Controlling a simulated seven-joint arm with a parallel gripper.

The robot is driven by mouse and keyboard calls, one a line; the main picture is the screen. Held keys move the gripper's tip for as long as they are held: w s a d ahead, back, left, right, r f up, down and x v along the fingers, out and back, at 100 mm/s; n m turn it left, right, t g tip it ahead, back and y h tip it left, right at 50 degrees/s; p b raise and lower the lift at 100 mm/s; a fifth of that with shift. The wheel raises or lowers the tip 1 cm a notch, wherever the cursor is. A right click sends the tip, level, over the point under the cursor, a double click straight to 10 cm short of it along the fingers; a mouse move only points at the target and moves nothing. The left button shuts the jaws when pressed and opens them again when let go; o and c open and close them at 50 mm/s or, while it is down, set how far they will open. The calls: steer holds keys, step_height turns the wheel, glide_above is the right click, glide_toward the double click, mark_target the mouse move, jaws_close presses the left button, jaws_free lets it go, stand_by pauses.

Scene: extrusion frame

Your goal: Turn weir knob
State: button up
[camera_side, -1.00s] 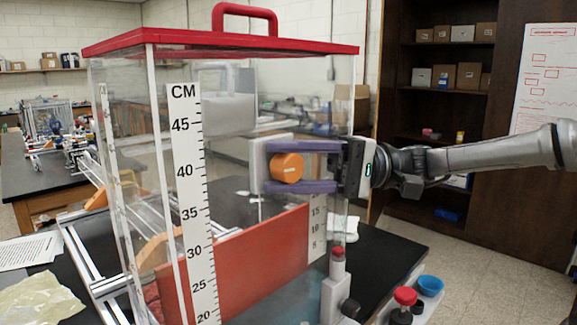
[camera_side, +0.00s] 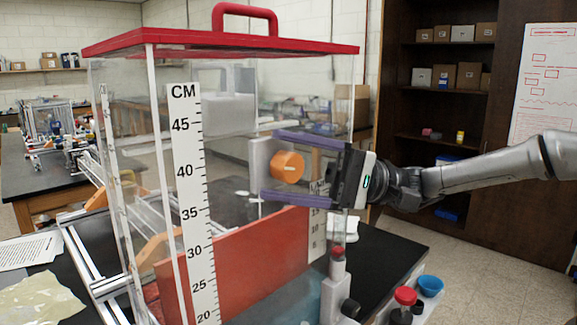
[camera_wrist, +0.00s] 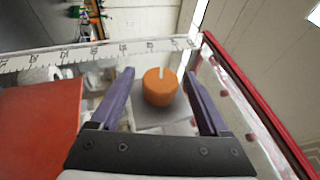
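The weir knob (camera_side: 287,168) is a round orange knob with a pale mark on its face, set on a light grey plate (camera_side: 258,160) by the clear tank. It also shows in the wrist view (camera_wrist: 160,87), with its pale mark at the top. My gripper (camera_side: 268,166) has its two purple fingers spread, one above and one below the knob, with a gap on each side. In the wrist view my gripper (camera_wrist: 160,92) is open, with the knob between the fingers and touching neither. The red weir panel (camera_side: 240,255) slants inside the tank.
The clear tank has a red lid (camera_side: 220,40) with a handle and a white centimetre ruler (camera_side: 193,200) at its front corner.

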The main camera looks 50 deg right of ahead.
steer(key=v, duration=1.4)
steer(key=shift+a+r, duration=0.1)
stand_by(0.4)
